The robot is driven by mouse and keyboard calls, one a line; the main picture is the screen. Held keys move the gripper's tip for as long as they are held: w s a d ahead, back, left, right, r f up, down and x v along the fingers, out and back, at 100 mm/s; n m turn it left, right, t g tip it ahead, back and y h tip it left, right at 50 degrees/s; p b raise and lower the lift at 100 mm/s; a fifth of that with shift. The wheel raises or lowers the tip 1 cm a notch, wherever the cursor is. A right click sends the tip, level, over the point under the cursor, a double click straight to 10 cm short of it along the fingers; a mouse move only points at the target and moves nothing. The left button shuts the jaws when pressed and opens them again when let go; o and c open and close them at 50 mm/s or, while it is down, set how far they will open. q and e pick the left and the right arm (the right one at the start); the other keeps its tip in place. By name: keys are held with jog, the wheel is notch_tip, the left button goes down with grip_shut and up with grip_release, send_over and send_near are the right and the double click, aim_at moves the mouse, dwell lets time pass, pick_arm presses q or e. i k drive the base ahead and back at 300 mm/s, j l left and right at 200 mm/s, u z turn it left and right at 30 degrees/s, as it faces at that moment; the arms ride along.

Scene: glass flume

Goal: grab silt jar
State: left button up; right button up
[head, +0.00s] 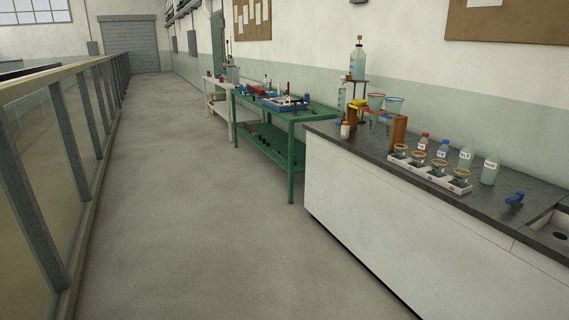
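I cannot pick out the silt jar for certain, because the labels are too small to read. Farther right stand a red-capped bottle (423,143), a blue-capped bottle (443,149) and two pale labelled bottles, one (466,157) beside the other (490,169). Neither of my grippers shows in the head view.
A white tray (436,179) of several cups lines the counter front. A wooden stand (398,131) holds funnels. A sink (558,233) is at right. A green table (301,118) stands beyond the counter. Clear floor lies between the counter and the glass-sided railing (45,185).

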aim_at(345, 129)
jog(key=i+z, duration=0.1)
jog(key=i, duration=1.95)
